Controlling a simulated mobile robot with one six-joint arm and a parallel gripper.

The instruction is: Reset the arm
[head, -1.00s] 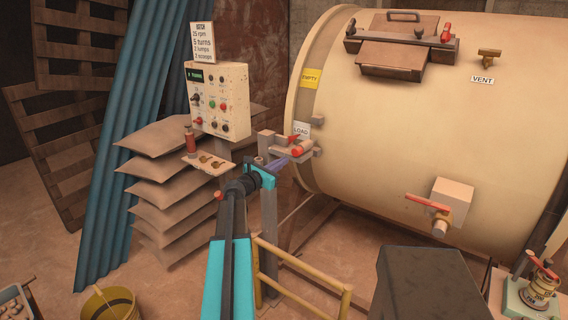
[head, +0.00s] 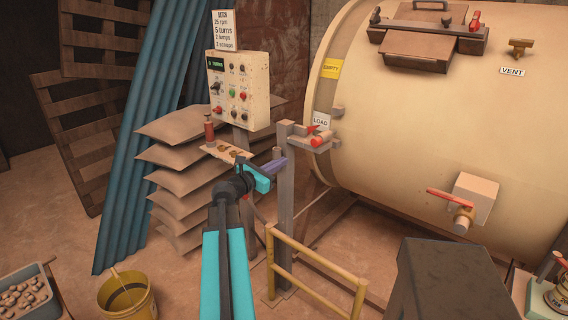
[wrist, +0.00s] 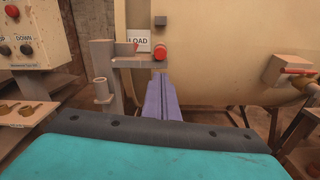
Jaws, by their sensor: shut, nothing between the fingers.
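My gripper (head: 274,164) is in the middle of the head view, at the end of my teal and black arm. Its purple fingers are together with nothing between them, and they also show in the wrist view (wrist: 160,98). The fingertips are close to a grey post (head: 285,195) in the head view. The red-ended latch handle (head: 319,141) by the LOAD label lies above and right of the gripper, apart from it. In the wrist view the red handle end (wrist: 160,51) is just beyond the fingertips.
A large cream drum (head: 430,120) fills the right side. A control box (head: 240,90) stands behind the gripper, with stacked sacks (head: 180,180) to its left. A yellow rail (head: 315,265) stands low in front. A yellow bucket (head: 127,297) and a tray of lumps (head: 48,283) are at lower left.

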